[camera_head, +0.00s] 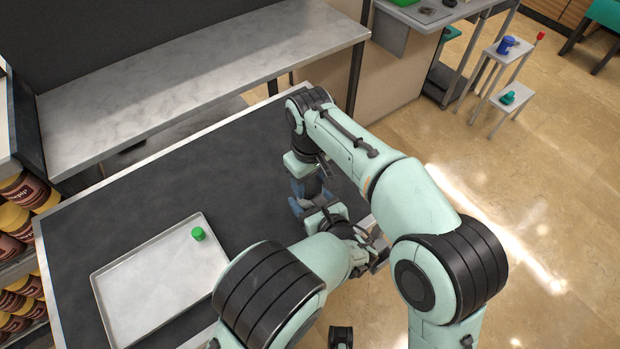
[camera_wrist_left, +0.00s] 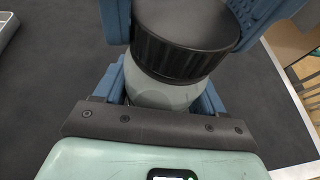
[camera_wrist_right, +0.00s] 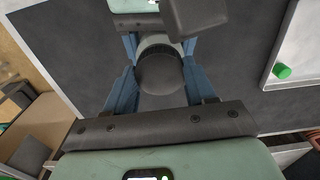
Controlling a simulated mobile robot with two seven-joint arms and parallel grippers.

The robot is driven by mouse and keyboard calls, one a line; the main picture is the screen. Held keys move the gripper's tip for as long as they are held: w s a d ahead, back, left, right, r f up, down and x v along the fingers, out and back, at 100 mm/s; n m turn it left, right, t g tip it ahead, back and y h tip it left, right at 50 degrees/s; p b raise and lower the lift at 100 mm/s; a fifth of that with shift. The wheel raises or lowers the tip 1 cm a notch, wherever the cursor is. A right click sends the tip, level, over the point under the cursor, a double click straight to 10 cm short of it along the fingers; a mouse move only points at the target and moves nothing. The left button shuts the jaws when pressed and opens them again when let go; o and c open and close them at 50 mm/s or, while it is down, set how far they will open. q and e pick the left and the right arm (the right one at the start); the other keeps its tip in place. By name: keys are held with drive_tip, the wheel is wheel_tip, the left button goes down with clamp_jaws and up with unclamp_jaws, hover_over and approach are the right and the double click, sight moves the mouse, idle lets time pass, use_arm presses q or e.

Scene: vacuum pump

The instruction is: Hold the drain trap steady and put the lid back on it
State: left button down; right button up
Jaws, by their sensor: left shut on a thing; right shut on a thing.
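The drain trap (camera_wrist_left: 165,93) is a pale grey-green jar, held between the blue fingers of my left gripper (camera_wrist_left: 162,85). The lid (camera_wrist_left: 185,40) is black and ribbed and sits on the jar's mouth, with no clear gap showing. My right gripper's blue fingers flank the lid at both sides. In the right wrist view the lid (camera_wrist_right: 160,74) lies between my right gripper's fingers (camera_wrist_right: 160,85), with the pale jar (camera_wrist_right: 160,40) beyond. In the head view my right gripper (camera_head: 310,188) comes from above and my left (camera_head: 308,204) from the front; they mostly hide the trap.
A metal tray (camera_head: 140,270) lies on the dark table (camera_head: 150,195) at the left. A green cap (camera_head: 198,233) stands in the tray. A marble shelf (camera_head: 200,75) runs along the back. Dark tabletop between tray and grippers is free.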

drive_tip(key=m, duration=0.4)
drive_tip(key=shift+m, duration=0.4)
drive_tip(key=m, duration=1.3)
drive_tip(key=shift+m, duration=0.4)
drive_tip(key=o, duration=1.2)
drive_tip(key=shift+o, duration=0.2)
drive_tip(key=shift+f, duration=0.1)
use_arm(q)
drive_tip(key=shift+a, duration=0.1)
use_arm(e)
wheel_tip(320, 180, up, 12)
